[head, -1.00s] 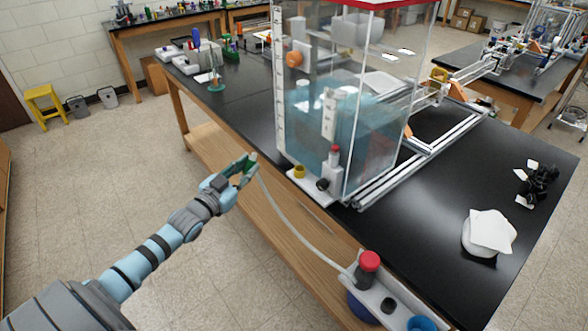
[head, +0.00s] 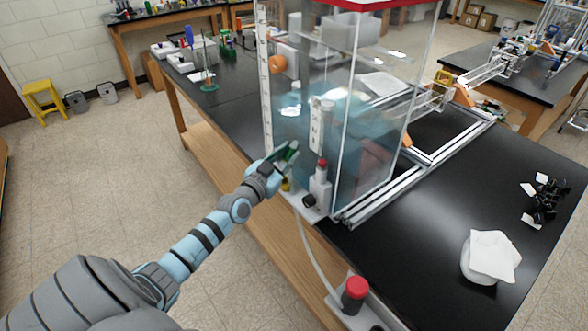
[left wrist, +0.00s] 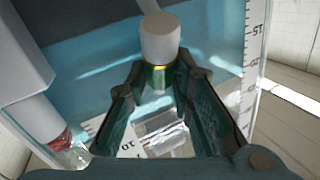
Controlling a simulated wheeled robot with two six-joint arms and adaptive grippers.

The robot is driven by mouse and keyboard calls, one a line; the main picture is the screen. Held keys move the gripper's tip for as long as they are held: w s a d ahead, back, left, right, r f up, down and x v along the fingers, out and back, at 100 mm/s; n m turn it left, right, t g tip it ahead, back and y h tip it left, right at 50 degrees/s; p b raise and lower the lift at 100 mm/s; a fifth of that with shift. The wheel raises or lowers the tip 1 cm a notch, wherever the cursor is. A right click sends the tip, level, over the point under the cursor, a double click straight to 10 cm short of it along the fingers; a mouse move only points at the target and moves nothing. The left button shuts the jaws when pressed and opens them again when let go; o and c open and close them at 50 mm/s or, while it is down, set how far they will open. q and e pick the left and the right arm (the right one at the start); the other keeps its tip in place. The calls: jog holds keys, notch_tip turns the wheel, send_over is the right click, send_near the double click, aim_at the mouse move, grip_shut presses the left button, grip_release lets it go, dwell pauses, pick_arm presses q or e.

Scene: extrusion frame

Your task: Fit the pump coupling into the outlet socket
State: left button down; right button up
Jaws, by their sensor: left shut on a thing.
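My left gripper (head: 288,155) is in front of the near left corner of the water tank (head: 375,130), shut on the pump coupling. In the left wrist view the coupling (left wrist: 160,40) shows as a white cylinder with a yellow ring and a green part between the fingertips (left wrist: 156,76). A pale hose (head: 312,250) runs from the red-capped pump (head: 355,290) up to the tank's base; its upper end is hidden. A yellow socket (head: 286,185) is partly hidden just below the gripper. A black socket (head: 310,201) is to its right. I cannot tell whether the coupling touches either.
A red-topped fitting (head: 320,180) stands close to the right of the gripper; it also shows in the left wrist view (left wrist: 42,122). Metal rails (head: 400,180) run along the tank's right side. A white cloth-covered object (head: 490,255) is on the black bench (head: 430,270).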

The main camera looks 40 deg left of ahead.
aim_at(296, 163)
pick_arm(q)
jog(key=f, duration=0.1)
jog(key=f+b, duration=0.1)
jog(key=shift+w+f, duration=0.3)
jog(key=shift+s+f+b, duration=0.2)
jog(key=shift+f+b, duration=0.1)
jog(key=shift+b, duration=0.2)
notch_tip(296, 163, down, 3)
jog(key=b, duration=0.3)
jog(key=shift+d, duration=0.1)
jog(key=shift+w, duration=0.2)
jog(key=c, duration=1.4)
grip_release()
jog(key=shift+c, duration=0.2)
jog(key=shift+r, duration=0.15)
pick_arm(e)
jog(key=f, duration=0.3)
jog(key=w+f, duration=0.1)
jog(key=f, duration=0.1)
jog(key=shift+f, duration=0.2)
